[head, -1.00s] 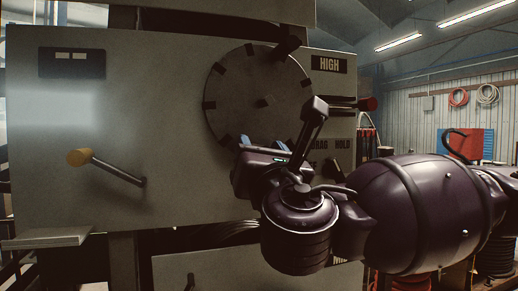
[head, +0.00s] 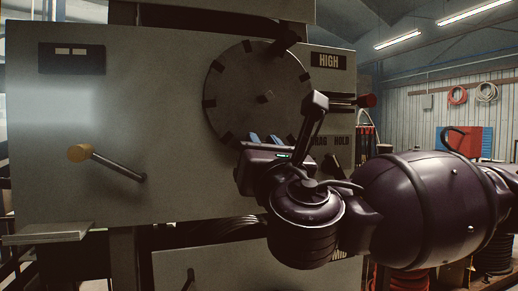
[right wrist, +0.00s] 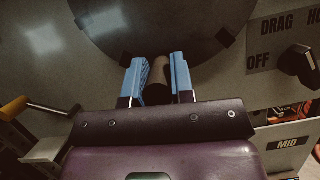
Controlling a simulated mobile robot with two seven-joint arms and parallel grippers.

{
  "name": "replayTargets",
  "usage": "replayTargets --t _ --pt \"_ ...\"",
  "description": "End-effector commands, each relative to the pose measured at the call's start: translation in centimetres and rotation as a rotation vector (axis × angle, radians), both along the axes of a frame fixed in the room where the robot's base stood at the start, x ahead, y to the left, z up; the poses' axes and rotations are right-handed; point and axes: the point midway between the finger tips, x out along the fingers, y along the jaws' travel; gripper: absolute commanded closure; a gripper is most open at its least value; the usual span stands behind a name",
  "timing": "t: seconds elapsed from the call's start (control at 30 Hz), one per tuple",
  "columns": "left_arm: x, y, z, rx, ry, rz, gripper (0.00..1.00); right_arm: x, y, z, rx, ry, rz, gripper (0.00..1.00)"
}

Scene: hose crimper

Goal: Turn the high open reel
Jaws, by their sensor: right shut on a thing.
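The high reel (head: 245,90) is a large grey disc with dark notches around its rim, on the panel beside the HIGH label (head: 328,60). My right gripper (head: 264,139) is at the lower rim of the reel. In the right wrist view its blue fingers (right wrist: 158,80) are shut on a brownish round grip (right wrist: 179,72) at the rim, partly hidden by the fingers. The reel (right wrist: 150,22) fills the top of that view. My left gripper is not in view.
A lever with a yellow knob (head: 80,153) sticks out at the left of the panel. A red-knobbed lever (head: 367,101) is on the right. A DRAG/HOLD/OFF selector knob (right wrist: 300,62) is close to the right of my right gripper. A ledge (head: 48,234) juts out at the lower left.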

Motion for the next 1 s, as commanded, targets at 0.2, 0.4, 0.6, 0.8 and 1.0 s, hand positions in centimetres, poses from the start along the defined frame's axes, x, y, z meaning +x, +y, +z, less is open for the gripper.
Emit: replayTargets --t 0.2,0.4,0.6,0.8,1.0 --pt "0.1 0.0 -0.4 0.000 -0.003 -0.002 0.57 0.5 -1.4 -0.3 -0.135 -0.044 -0.006 1.00" --pt "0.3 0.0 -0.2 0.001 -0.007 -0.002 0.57 1.0 -2.9 -0.2 -0.311 -0.101 -0.008 1.00" --pt "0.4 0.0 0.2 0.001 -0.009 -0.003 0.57 1.5 -4.4 0.3 -0.488 -0.158 -0.008 1.00" --pt "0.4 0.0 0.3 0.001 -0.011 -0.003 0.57 1.9 -5.6 0.8 -0.474 -0.153 -0.008 1.00" --pt "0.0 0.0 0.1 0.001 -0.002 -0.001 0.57 2.2 -6.5 1.7 -0.469 -0.156 -0.012 1.00"
